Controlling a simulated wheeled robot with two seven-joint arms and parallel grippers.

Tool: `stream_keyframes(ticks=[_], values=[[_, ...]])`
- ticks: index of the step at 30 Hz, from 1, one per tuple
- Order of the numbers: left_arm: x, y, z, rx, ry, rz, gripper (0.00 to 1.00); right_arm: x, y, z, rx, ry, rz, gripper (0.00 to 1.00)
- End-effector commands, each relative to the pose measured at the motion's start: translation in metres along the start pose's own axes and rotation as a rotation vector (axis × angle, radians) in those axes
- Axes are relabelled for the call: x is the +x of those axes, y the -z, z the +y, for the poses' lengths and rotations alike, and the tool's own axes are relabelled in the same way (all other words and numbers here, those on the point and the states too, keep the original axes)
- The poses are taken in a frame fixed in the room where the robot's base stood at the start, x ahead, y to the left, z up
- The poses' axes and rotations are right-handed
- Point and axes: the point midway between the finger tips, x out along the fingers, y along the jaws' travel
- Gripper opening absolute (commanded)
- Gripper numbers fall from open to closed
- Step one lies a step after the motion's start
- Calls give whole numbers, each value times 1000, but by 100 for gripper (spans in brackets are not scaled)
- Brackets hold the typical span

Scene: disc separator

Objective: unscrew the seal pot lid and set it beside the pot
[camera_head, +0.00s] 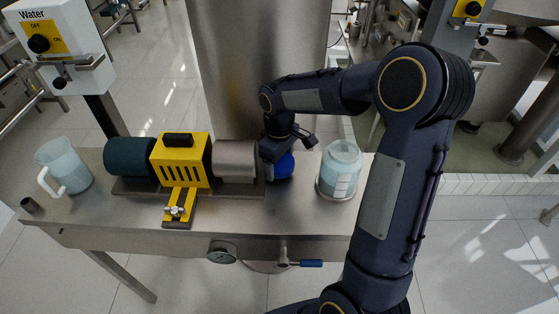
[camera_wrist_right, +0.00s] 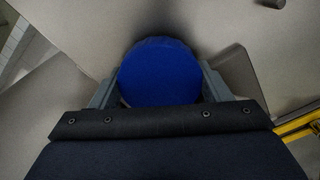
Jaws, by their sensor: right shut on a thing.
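The blue lid (camera_head: 285,166) shows in the head view just right of the grey motor cylinder, partly hidden by my right gripper (camera_head: 279,153). In the right wrist view the round blue lid (camera_wrist_right: 160,72) sits between the two fingers of my right gripper (camera_wrist_right: 158,88), which is shut on it. My left gripper is not in view.
A clear container (camera_head: 340,170) of pale liquid stands right of the lid. A yellow guard (camera_head: 181,160) and grey cylinder (camera_head: 235,161) are to the left. A jug (camera_head: 63,166) stands at the far left. The bench (camera_head: 120,215) has bare metal along its front. A large steel column rises behind.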

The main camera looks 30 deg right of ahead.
Motion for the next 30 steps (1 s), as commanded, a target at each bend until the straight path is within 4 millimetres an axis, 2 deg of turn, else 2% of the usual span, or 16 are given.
stream_keyframes(ticks=[11, 12, 17, 30], values=[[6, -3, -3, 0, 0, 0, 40, 11, 0, 0, 0, 0, 0, 10], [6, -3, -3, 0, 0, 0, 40, 10, 0, 0, 0, 0, 0, 73], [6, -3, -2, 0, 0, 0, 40, 10, 0, 0, -1, 1, 0, 94], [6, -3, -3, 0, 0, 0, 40, 9, 1, -4, -4, 6, 1, 96]])
